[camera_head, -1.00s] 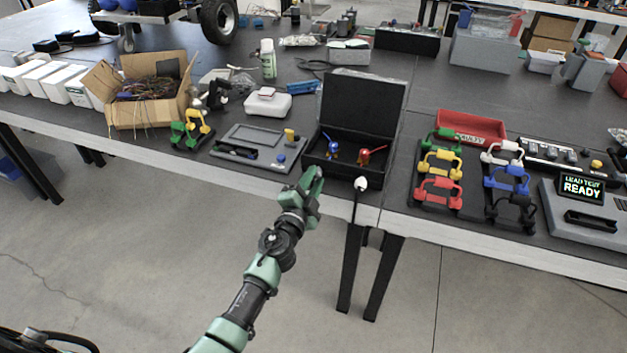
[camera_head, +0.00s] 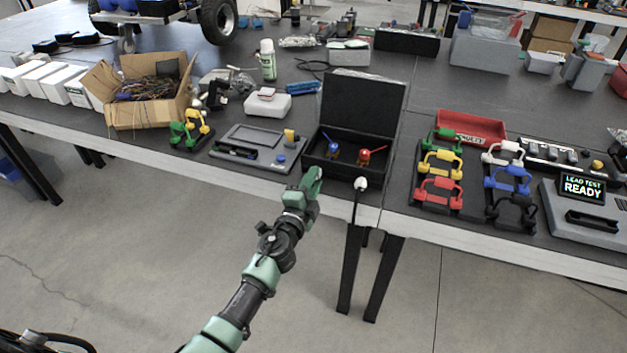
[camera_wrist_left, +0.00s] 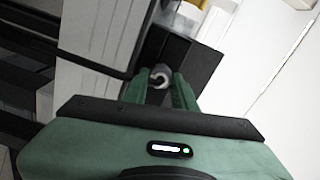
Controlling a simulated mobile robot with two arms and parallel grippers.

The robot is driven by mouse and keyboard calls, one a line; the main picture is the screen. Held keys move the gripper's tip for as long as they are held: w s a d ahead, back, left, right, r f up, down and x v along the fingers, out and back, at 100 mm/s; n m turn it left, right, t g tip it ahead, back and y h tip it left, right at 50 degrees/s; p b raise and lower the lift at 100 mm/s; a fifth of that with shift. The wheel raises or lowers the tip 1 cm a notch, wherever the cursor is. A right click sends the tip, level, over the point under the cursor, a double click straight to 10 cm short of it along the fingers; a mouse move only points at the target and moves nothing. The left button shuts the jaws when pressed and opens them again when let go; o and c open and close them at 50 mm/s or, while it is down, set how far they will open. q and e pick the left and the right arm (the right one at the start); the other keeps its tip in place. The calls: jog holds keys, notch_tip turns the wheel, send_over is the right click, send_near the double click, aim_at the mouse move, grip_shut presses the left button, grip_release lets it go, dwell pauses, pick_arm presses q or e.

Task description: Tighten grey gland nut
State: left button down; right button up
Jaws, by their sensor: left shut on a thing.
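The grey gland nut (camera_wrist_left: 162,76) shows in the left wrist view as a round, ring-like end between my fingers, against a dark box face. My left gripper (camera_wrist_left: 160,88) is shut on it; the gripper also shows in the head view (camera_head: 313,180), at the front edge of the table by the open black box (camera_head: 350,172). The nut is hidden behind the fingers in the head view. My right gripper is not in view.
Inside the black box are a blue-handled valve (camera_head: 332,151) and a red-handled valve (camera_head: 366,156). A grey panel (camera_head: 252,140) lies left; coloured handles (camera_head: 440,163) stand right.

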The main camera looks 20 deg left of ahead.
pick_arm(q)
jog(key=shift+f, duration=0.1)
jog(key=c, duration=1.1)
grip_release()
jog(key=shift+c, duration=0.2)
jog(key=shift+s, duration=0.1)
